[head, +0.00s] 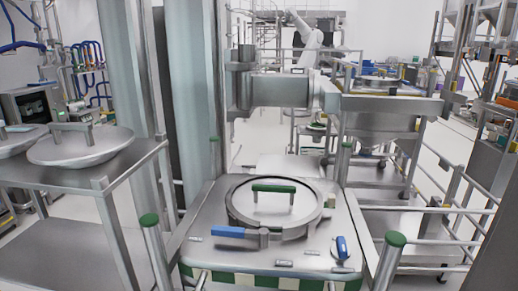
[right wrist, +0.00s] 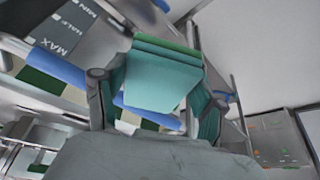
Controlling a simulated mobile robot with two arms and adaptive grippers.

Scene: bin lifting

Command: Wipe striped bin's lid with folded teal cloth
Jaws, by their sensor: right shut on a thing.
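The striped bin (head: 250,281) stands low in the middle of the head view, with green and white stripes along its front edge. Its round grey lid (head: 255,213) lies on top and has a green bar handle (head: 273,188). In the right wrist view, my right gripper (right wrist: 155,92) is shut on the folded teal cloth (right wrist: 163,72), which shows between its two fingers. Green and white striping and a blue bar also show behind the cloth there. Neither gripper shows in the head view.
A blue-handled latch (head: 230,232) and a small blue clip (head: 341,247) are on the bin top. Green-capped posts (head: 396,239) stand at its corners. A steel table (head: 100,173) with loose lids (head: 80,148) is at left. A column rises behind the bin.

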